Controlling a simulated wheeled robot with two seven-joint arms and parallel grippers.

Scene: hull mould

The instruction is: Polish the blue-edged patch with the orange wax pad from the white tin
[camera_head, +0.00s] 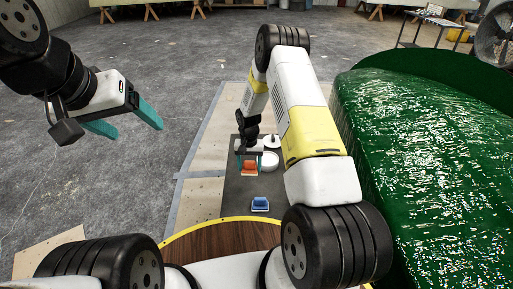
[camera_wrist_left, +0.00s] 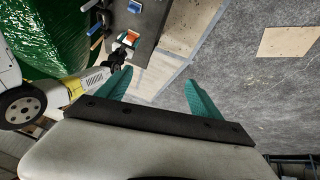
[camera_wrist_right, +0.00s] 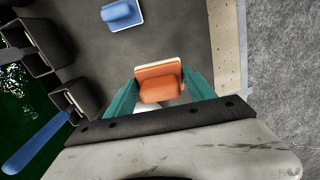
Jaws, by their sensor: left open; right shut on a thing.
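The orange wax pad (camera_head: 249,169) is between the teal fingers of my right gripper (camera_head: 249,163), low over the dark mat. In the right wrist view the fingers close on both sides of the orange pad (camera_wrist_right: 160,84). A round white tin (camera_head: 269,160) stands just right of the pad; a bit of white shows below the pad in the right wrist view. My left gripper (camera_head: 125,120) is open and empty, high over the floor at the left. The green hull (camera_head: 415,130) is at the right. I cannot make out a blue-edged patch on it.
A blue pad (camera_head: 260,204) on a pale base lies nearer on the dark mat (camera_head: 237,198). A white round thing with a knob (camera_head: 271,142) stands behind the tin. Dark holders (camera_wrist_right: 75,100) and a blue handle (camera_wrist_right: 35,148) show in the right wrist view.

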